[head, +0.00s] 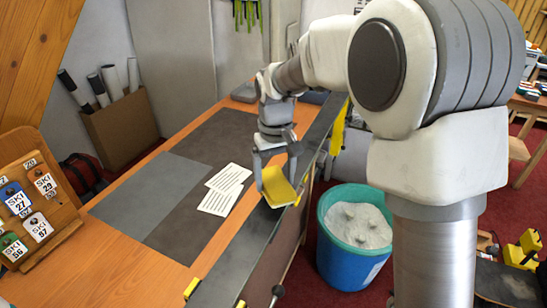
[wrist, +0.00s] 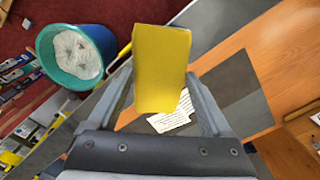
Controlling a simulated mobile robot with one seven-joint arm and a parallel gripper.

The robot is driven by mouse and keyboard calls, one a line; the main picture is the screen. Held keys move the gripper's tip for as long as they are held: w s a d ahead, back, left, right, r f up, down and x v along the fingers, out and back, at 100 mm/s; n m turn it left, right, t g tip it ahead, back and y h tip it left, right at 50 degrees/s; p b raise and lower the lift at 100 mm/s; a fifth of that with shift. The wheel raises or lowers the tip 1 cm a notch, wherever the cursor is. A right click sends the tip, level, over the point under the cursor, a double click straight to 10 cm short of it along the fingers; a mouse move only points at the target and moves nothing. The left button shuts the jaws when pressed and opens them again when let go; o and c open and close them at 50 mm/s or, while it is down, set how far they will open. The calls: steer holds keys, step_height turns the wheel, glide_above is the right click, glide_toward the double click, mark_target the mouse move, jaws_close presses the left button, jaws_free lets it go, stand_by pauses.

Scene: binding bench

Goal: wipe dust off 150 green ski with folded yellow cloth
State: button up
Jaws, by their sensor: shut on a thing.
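The folded yellow cloth (head: 280,187) is held between the two fingers of my gripper (head: 277,181), over the bench's right edge. In the wrist view the cloth (wrist: 162,62) stands as a yellow block between the fingers of my gripper (wrist: 160,80). A long dark grey strip (head: 240,250) runs along that edge below the cloth. It may be the ski, but I see no green or number on it. I cannot tell whether the cloth touches the strip, and no dust can be made out.
White printed sheets (head: 222,199) lie on the grey mat (head: 205,140) of the orange bench. A blue bucket (head: 345,265) with greyish-white contents stands on the red floor right of the bench. A wooden rack with SKI tags (head: 35,215) stands at the left. Yellow-ended clamps (head: 192,287) sit at the near edge.

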steer(key=shift+r+p, duration=1.35)
steer(key=shift+r, duration=0.85)
steer(key=shift+f, duration=0.1)
